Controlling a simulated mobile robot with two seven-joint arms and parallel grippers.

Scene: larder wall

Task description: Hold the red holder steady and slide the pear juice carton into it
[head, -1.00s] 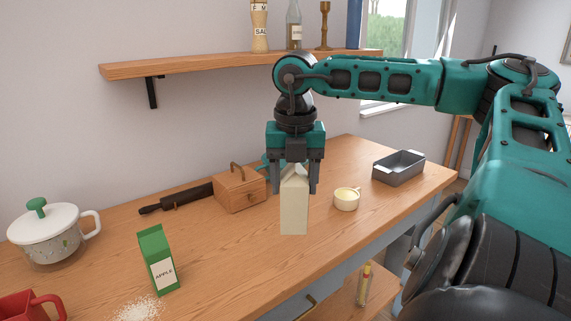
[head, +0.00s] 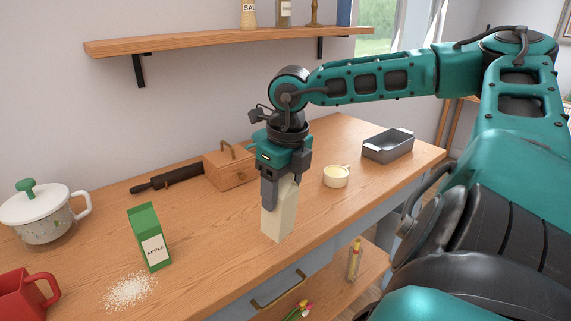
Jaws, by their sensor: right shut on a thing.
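My right gripper (head: 283,187) is shut on a plain cream carton (head: 278,217) with a gabled top, gripping its upper part. No label shows on the faces in view, so I cannot read whether it says pear. The carton leans slightly; whether its base touches the counter is unclear. A red holder (head: 20,298) with a side handle stands at the lower left, cut off by the picture's edge. The carton is well to its right. My left gripper is out of view.
A green apple carton (head: 149,238) and spilled white grains (head: 130,291) lie between holder and gripper. A lidded white pot (head: 40,217) is at left. Behind are a rolling pin (head: 167,178) and wooden box (head: 229,168); a cream cup (head: 336,177) and grey tin (head: 388,146) are right.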

